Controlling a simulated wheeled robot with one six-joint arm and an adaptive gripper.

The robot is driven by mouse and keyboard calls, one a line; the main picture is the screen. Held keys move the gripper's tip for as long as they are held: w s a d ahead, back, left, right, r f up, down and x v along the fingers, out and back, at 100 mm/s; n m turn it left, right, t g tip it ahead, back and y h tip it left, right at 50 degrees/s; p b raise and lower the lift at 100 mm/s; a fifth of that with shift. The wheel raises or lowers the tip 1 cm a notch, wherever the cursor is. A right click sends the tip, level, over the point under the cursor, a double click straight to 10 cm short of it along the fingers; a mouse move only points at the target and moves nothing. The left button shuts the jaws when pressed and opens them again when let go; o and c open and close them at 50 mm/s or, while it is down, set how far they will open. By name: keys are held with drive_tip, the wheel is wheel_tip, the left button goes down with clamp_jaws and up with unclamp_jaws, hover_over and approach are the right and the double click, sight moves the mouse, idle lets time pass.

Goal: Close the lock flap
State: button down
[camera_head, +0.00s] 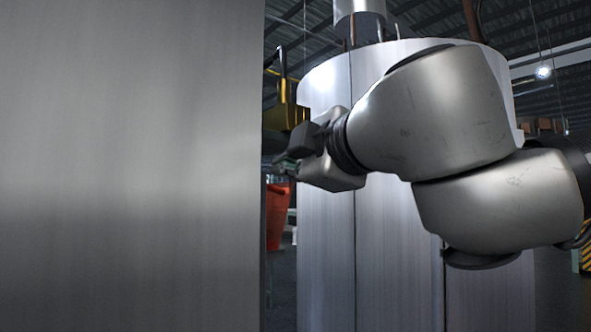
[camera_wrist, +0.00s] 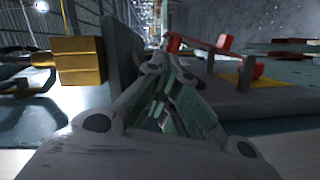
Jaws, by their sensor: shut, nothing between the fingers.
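A large flat brushed-metal panel (camera_head: 130,165) fills the left of the head view; I cannot tell for sure whether it is the lock flap. My gripper (camera_head: 284,164) is beside the panel's right edge, its fingertips partly at or behind that edge. In the wrist view my gripper (camera_wrist: 178,100) has its green-grey fingers together and empty. An upright grey plate (camera_wrist: 122,62) stands just left of the fingers there. I cannot tell whether the gripper touches the panel.
A tall metal cylinder (camera_head: 325,250) stands behind my arm. A yellow block (camera_head: 286,112) is above the gripper and shows at left in the wrist view (camera_wrist: 78,62). A red object (camera_head: 278,215) is below. Red bars (camera_wrist: 205,45) lie ahead on a grey surface.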

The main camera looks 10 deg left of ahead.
drive_tip(key=x, duration=0.7)
drive_tip(key=shift+w, duration=0.2)
